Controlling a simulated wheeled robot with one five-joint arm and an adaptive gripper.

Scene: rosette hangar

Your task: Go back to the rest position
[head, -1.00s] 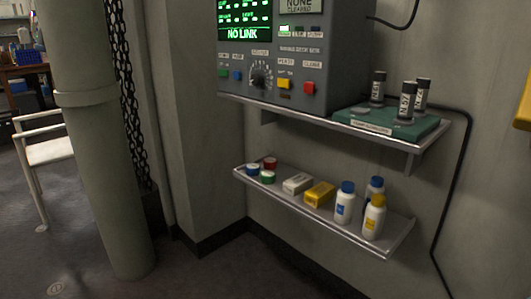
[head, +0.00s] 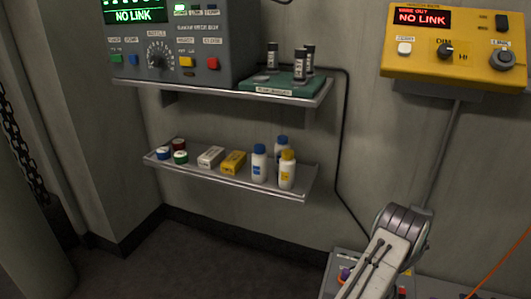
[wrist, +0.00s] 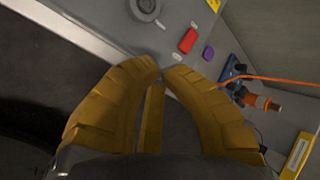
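My gripper (wrist: 162,69) shows in the wrist view, with two ribbed yellow-brown fingers. Their tips come together with only a thin gap, and nothing shows held between them. It hangs over the edge of a grey surface (wrist: 95,40), beside dark floor. In the head view my arm rises at the lower right; the gripper itself is hidden or out of frame there.
Near the gripper are a red block (wrist: 188,40), a purple cap (wrist: 208,53) and an orange cable (wrist: 270,79). Left of my arm, a wall shelf (head: 235,184) holds bottles and boxes. Above are a grey console (head: 190,40) and a yellow box (head: 455,70). Floor (head: 210,260) is clear.

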